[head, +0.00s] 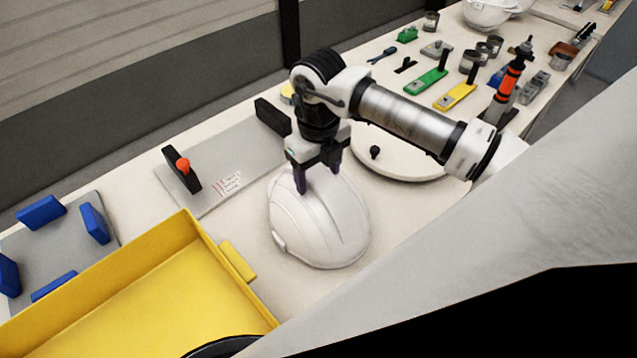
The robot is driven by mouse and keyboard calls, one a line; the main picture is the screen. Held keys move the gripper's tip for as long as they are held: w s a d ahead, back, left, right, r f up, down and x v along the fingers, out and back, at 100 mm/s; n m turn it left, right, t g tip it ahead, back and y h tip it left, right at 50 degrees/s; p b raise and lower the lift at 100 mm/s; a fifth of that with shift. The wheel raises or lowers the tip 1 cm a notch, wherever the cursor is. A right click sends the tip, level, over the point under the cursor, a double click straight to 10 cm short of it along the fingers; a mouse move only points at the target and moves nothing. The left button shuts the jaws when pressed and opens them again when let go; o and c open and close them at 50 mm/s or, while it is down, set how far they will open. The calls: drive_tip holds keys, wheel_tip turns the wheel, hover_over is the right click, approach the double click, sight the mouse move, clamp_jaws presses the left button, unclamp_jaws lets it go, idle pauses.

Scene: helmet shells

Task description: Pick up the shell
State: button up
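The white helmet shell (325,232) sits on the pale workbench in the middle of the head view, dome up. My gripper (318,188) points down at the upper part of the shell, with its two dark fingers apart. The left fingertip overlaps the shell's upper edge in the picture and the right one lies over its back. I cannot tell whether the fingers touch the shell or whether any shell wall is between them.
A yellow tray (228,296) stands at front left, close to the shell. A grey plate with an orange-knobbed clamp (182,166) lies behind it. A round white disc (405,165) with a black knob is right of the shell. Tools and tins crowd the far bench.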

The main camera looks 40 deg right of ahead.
clamp_jaws()
idle(0.3)
